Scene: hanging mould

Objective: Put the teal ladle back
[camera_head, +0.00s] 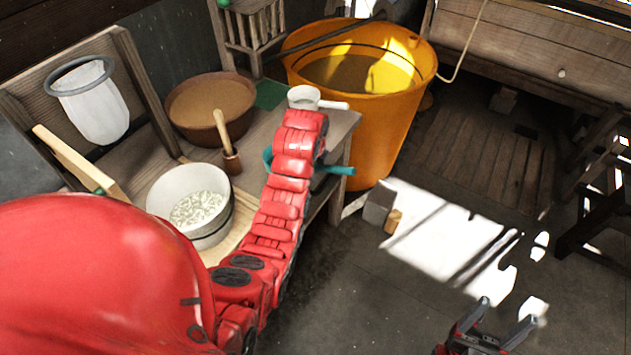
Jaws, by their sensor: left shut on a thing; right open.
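The teal ladle is partly hidden behind my red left arm. Its rounded part shows left of the arm, and its teal handle (340,170) sticks out on the right, near the table's front edge. My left gripper (320,177) is mostly hidden by the arm; a dark part of it shows at the handle, shut on the ladle. I cannot tell whether the ladle touches the table. My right gripper (492,326) is open and empty, low at the right over the floor.
On the wooden table (342,128) are a white pot (178,187) with pale contents, a brown bowl (190,110), a wooden pestle (221,130) and a small white dipper (303,97). A large orange tub (385,130) stands behind. Floor on the right is mostly clear.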

